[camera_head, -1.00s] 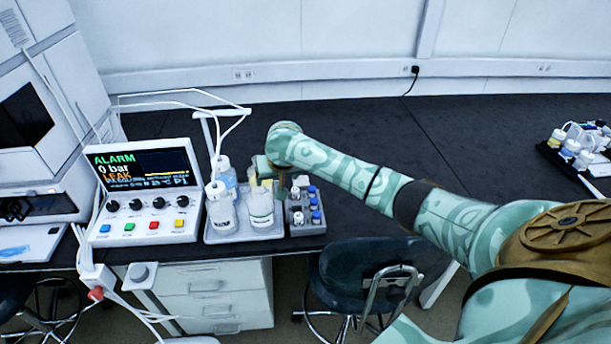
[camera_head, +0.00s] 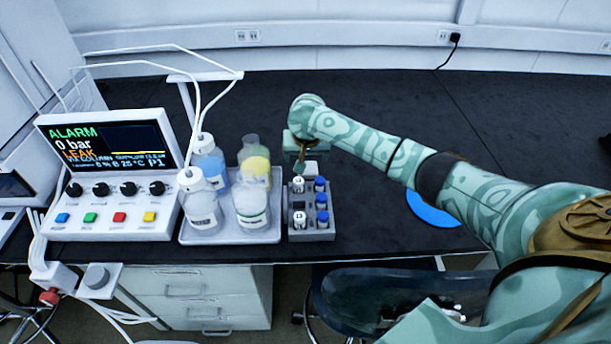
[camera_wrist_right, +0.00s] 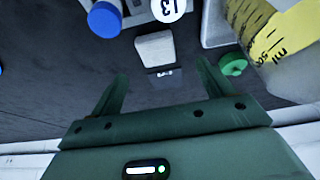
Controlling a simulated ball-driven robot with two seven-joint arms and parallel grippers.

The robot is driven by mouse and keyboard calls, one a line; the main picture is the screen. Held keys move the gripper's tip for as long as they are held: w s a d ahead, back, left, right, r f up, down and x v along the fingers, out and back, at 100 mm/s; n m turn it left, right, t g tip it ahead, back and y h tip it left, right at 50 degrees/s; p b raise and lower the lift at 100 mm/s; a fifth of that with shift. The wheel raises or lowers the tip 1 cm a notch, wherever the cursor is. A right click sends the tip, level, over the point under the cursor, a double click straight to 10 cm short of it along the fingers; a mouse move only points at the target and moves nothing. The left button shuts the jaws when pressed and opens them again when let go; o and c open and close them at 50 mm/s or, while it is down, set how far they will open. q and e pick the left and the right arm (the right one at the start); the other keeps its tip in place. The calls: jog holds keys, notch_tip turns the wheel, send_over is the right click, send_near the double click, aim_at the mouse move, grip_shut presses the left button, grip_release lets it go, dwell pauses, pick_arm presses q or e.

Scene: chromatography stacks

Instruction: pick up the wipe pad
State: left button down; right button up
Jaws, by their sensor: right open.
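A small pale block (camera_head: 311,168), which looks like the wipe pad, lies on the dark bench just behind the vial rack. It also shows in the right wrist view (camera_wrist_right: 155,47), beyond the fingertips and roughly between their lines. My right gripper (camera_head: 302,165) is above the bench beside the block and partly hides it in the head view. In the right wrist view my right gripper (camera_wrist_right: 162,72) has its two green fingers spread, with nothing between them. A gap shows between the fingertips and the block. My left gripper is out of view.
The grey vial rack (camera_head: 311,234) with blue- and white-capped vials stands in front of the block. A tray (camera_head: 230,238) of bottles is to its left. A green cap (camera_wrist_right: 232,64) lies near the right finger's line. The bench behind is clear.

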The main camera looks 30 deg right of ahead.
aim_at(307, 170)
jog(key=shift+b+x, duration=0.3)
jog(key=shift+x, duration=0.7)
jog(key=shift+f, duration=0.25)
jog(key=b+x, duration=0.4)
jog(key=x, duration=0.1)
jog(key=shift+s+f, duration=0.1)
jog(key=shift+s, duration=0.35)
jog(key=shift+w+d+f, duration=0.1)
jog(key=shift+w, duration=0.05)
jog(key=shift+r, duration=0.25)
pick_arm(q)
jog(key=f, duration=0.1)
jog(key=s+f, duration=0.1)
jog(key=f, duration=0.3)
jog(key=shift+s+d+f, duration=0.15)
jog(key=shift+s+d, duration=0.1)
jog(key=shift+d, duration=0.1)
pick_arm(e)
jog(key=c, duration=1.1)
